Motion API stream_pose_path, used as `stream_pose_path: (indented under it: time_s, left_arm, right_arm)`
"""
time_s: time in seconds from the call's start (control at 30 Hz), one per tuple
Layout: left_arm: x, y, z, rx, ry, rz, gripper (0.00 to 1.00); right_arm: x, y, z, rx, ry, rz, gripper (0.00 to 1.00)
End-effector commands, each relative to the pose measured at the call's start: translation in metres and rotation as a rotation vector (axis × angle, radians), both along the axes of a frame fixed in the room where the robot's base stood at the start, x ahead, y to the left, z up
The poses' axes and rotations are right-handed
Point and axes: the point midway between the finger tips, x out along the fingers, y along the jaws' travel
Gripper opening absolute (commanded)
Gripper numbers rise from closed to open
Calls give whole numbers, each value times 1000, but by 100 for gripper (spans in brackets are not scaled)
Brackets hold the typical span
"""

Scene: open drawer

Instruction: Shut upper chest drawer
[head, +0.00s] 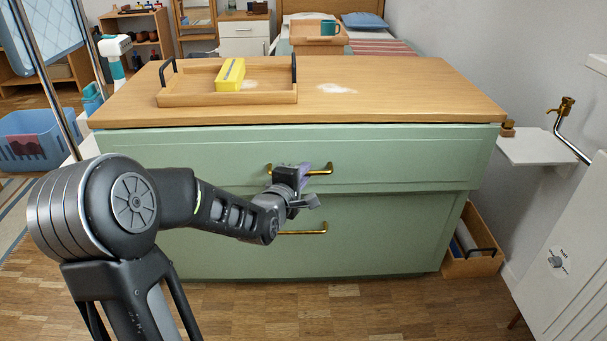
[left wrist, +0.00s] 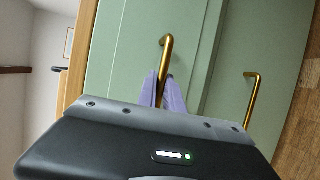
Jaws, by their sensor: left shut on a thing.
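The green chest's upper drawer (head: 410,155) stands out a little past the lower drawer (head: 390,235), with a dark band of shadow under it. My left gripper (head: 303,174) is at the brass upper handle (head: 324,170), its fingers shut on the bar near the middle. In the left wrist view the pale purple fingers (left wrist: 168,92) lie on either side of the upper handle (left wrist: 167,43). The lower handle (head: 305,232) is free; it also shows in the left wrist view (left wrist: 252,95). My right gripper is not in view.
On the wooden chest top (head: 420,100) stands a tray (head: 180,99) with black handles and a yellow box (head: 230,74). A crate (head: 472,265) is on the floor at the right, below a white shelf (head: 540,147). A blue basket (head: 35,140) stands at the left.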

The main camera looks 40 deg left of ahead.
Motion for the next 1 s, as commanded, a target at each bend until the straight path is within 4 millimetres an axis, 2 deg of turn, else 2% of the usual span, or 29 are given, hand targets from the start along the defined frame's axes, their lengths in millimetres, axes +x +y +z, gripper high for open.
stream_pose_path:
  time_s: [0.2,0.5,0.53,0.77,1.0]
  left_arm:
    - [28,21,-1,-1,-1,0,0]
    - [31,25,2,3,-4,2,0]
    - [31,25,2,3,-5,3,13]
    - [31,25,2,3,-5,2,31]
    - [32,24,4,5,-9,1,32]
  right_arm:
    - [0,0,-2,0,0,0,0]
    - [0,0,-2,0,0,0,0]
    - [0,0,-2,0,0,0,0]
    - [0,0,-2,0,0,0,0]
    - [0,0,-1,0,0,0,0]
